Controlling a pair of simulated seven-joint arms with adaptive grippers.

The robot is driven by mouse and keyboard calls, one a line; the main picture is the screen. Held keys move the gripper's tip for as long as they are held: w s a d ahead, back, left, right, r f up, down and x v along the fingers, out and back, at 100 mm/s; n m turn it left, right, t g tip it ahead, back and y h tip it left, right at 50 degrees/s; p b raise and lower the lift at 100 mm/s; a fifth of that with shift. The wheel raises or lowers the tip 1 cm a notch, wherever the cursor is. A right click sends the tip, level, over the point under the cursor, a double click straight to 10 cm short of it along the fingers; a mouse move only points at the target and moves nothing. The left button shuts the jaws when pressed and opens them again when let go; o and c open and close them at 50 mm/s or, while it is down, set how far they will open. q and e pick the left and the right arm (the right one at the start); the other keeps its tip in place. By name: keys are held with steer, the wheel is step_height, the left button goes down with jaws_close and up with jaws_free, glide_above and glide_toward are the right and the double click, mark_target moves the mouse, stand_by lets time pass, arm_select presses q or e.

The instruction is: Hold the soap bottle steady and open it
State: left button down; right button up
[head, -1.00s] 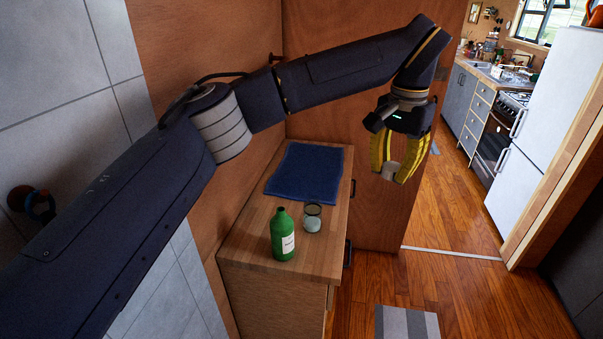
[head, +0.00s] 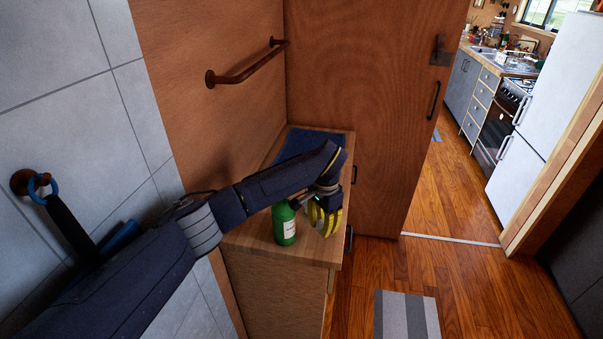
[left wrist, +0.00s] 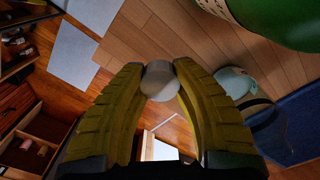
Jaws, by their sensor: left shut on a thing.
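The green soap bottle (head: 286,226), with a white label, stands upright on the wooden cabinet top (head: 262,243). In the left wrist view its green side (left wrist: 275,18) fills the top right corner. My left gripper (head: 325,230) is low over the cabinet top, just right of the bottle. In the left wrist view its yellow fingers (left wrist: 161,82) are shut on a small pale round cap (left wrist: 160,81). My wrist partly covers the bottle's top in the head view. My right gripper is not in view.
A small glass jar (left wrist: 236,82) stands near the bottle in the wrist view; my gripper hides it in the head view. A folded blue towel (head: 300,143) lies at the cabinet's back. A brown rail (head: 247,72) is on the wall. Open floor lies right.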

mark_target(321, 238)
arm_select(q)
steer(key=shift+a+f, duration=0.2)
steer(key=shift+f, duration=1.75)
steer(key=shift+f, duration=0.15)
steer(key=c, duration=1.1)
jaws_free()
